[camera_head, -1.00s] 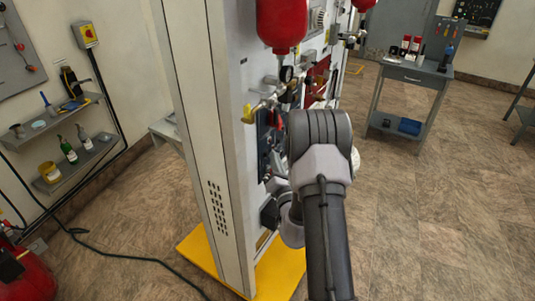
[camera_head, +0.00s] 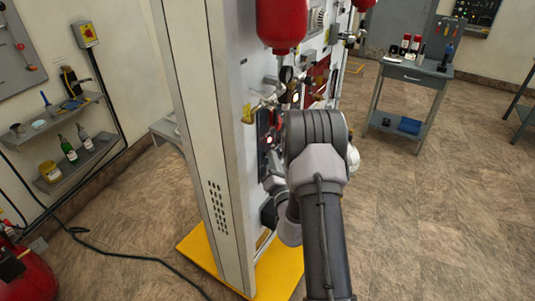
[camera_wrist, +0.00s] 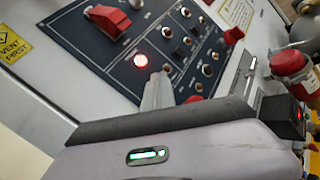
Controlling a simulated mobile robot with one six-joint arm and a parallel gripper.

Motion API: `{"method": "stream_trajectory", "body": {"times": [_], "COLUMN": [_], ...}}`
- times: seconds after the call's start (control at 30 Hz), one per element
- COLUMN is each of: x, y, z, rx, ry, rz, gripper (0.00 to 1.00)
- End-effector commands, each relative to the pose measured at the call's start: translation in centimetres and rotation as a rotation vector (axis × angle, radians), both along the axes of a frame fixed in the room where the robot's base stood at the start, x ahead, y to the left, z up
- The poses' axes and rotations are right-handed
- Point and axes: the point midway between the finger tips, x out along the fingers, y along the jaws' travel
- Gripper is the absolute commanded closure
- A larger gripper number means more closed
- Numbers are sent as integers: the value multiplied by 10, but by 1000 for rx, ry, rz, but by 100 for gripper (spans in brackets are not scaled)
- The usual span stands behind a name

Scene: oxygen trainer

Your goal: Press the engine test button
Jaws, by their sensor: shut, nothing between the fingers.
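The dark control panel (camera_wrist: 110,65) on the trainer carries a large red switch, several small knobs and buttons, and a round red lamp (camera_wrist: 140,60) that is glowing. I cannot read which button is the engine test one. My gripper (camera_wrist: 160,78) is shut and empty, its tips at the panel's lower part, just below and right of the glowing lamp. A small round button (camera_wrist: 167,68) sits right by the tips; I cannot tell whether they touch it.
The tall trainer cabinet (camera_head: 190,130) stands on a yellow base (camera_head: 275,270). A red container (camera_head: 282,25) hangs above the panel. A red knob (camera_wrist: 289,63) stands out at right in the wrist view.

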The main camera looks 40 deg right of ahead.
Motion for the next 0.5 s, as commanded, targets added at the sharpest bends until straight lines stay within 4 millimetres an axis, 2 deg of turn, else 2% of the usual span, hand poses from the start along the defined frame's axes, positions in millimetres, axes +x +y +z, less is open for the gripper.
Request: {"method": "stream_trajectory", "body": {"times": [0.5], "x": [-15], "y": [-6], "z": [0], "rx": [-1], "ry": [1], "rz": [1], "gripper": [100]}}
